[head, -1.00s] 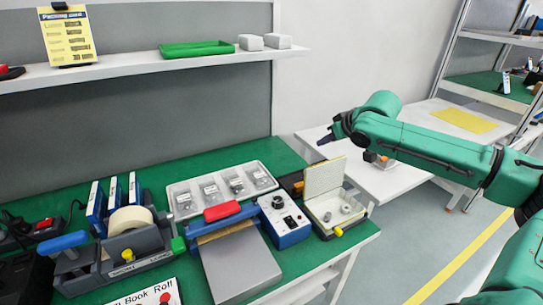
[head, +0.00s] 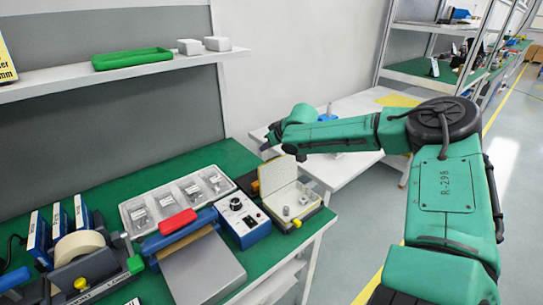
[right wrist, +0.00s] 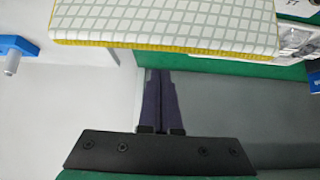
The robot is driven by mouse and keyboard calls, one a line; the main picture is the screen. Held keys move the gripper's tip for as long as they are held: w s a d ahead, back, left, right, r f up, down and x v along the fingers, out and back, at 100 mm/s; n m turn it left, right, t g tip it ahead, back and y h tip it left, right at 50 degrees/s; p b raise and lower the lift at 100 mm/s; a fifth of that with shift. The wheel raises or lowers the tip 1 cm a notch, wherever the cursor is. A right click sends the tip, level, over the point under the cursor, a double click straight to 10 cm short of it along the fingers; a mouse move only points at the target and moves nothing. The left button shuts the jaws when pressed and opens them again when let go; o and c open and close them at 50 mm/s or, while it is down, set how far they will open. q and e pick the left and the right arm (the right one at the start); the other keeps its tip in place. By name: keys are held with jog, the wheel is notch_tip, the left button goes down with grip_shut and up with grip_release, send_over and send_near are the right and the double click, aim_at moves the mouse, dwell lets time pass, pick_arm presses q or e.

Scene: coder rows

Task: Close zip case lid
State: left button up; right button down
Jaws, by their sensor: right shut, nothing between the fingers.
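The zip case (head: 298,213) stands at the right end of the green bench. It has a yellow rim, and small grey round parts lie inside. Its cream lid (head: 278,174) stands up, open, at the back. In the right wrist view the lid (right wrist: 165,22) shows a grid pattern and a yellow edge across the top. My right gripper (head: 267,147) is behind and just above the lid in the head view. Its dark fingers (right wrist: 159,75) are together and empty, pointing toward the lid's edge; I cannot tell if they touch it. My left gripper is out of view.
A blue control box (head: 243,220) stands close left of the case. A tray of bagged parts (head: 155,190) and a red-handled device (head: 178,222) are further left. A white table (head: 350,170) with a blue-topped item (head: 328,115) stands behind. The floor at right is free.

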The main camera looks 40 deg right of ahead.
aim_at(276, 171)
jog(key=s, duration=0.1)
jog(key=s+f, duration=0.1)
jog(key=s, duration=0.1)
jog(key=shift+p, duration=0.4)
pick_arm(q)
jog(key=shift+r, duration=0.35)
pick_arm(e)
jog(key=shift+a+f, duration=0.1)
jog(key=shift+f, duration=0.1)
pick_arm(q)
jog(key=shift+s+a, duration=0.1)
pick_arm(e)
jog(key=shift+s, duration=0.15)
jog(key=shift+s+r+t, duration=0.15)
jog(key=shift+s+t, duration=0.05)
jog(key=shift+t, duration=0.1)
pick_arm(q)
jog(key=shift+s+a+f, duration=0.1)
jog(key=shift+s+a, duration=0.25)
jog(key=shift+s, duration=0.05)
